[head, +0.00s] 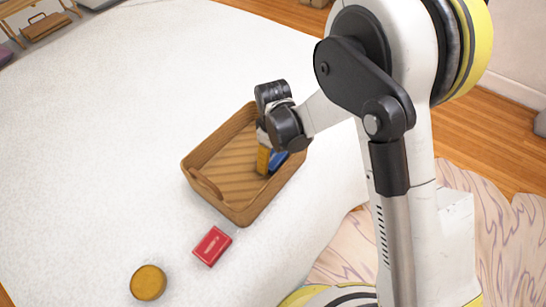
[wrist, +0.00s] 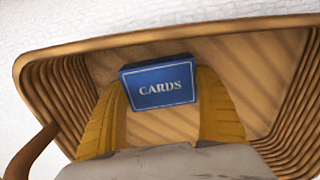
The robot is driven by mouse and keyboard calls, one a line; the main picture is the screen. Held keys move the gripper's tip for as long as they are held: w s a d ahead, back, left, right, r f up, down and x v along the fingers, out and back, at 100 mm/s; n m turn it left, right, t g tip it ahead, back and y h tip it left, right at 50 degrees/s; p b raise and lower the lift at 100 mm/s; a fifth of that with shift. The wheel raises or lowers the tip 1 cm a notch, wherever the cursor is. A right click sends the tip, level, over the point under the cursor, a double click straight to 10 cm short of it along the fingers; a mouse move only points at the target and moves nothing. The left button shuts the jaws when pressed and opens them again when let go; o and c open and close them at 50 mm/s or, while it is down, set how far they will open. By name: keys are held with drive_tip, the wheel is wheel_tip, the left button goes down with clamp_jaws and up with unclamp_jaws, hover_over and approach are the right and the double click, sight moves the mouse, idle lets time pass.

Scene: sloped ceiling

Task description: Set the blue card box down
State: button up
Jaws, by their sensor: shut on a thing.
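The blue card box (wrist: 160,84), lettered "CARDS", is between the two yellow fingers of my gripper (wrist: 161,95) in the wrist view. My gripper is shut on it. In the head view the blue card box (head: 278,159) shows only in part beside a yellow finger of my gripper (head: 268,160), inside the outline of the wooden tray (head: 205,187). The tray has raised walls and a handle opening, and its floor (wrist: 225,50) looks otherwise empty. I cannot tell whether the box touches the tray floor.
A red card box (head: 212,246) lies on the white rug just outside the tray's near end. A round mustard-yellow object (head: 148,282) lies further to the lower left. The white rug (head: 110,130) left of the tray is clear.

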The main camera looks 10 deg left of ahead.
sight(273, 156)
drive_tip(key=shift+f, duration=0.15)
drive_tip(key=o, duration=1.3)
wheel_tip(273, 156, up, 12)
drive_tip(key=p, duration=0.5)
drive_tip(key=d+r+m+t, duration=0.2)
drive_tip(key=d+r+m, duration=0.2)
drive_tip(key=d+r, duration=0.55)
drive_tip(key=s+d+r+m+t, duration=0.2)
drive_tip(key=s+d+r+m, duration=0.2)
drive_tip(key=d, duration=0.6)
drive_tip(key=s+d+r+m+t, duration=0.3)
drive_tip(key=s+d+r+m, duration=0.2)
drive_tip(key=d, duration=0.4)
drive_tip(key=s+r, duration=0.1)
drive_tip(key=s, duration=0.1)
drive_tip(key=shift+s+d+m, duration=0.3)
drive_tip(key=shift+s+d, duration=0.05)
drive_tip(key=shift+d, duration=0.05)
